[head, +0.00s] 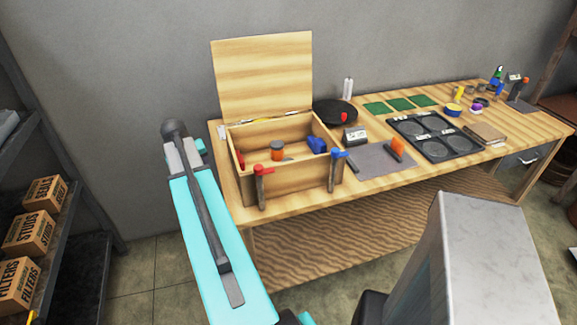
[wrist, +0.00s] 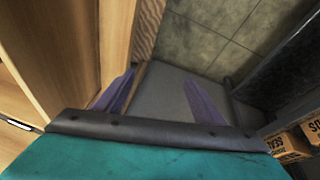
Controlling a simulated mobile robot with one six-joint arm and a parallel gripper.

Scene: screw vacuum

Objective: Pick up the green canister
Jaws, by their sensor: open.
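A small green upright item (head: 497,73) stands at the far right back end of the workbench in the head view. It may be the green canister, but it is too small to be sure. My gripper is open in the wrist view (wrist: 158,97), with its two purple fingers apart and nothing held between them. In the head view my teal arm rises at the left, in front of the bench's left end, far from the green item. The wrist view does not show the green item.
An open wooden box (head: 290,185) with red and blue clamps stands at the left of the workbench (head: 400,183). A black tray (head: 437,137), green squares (head: 400,104) and small items spread rightward. A shelf (head: 75,215) with cardboard boxes (head: 30,233) stands left.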

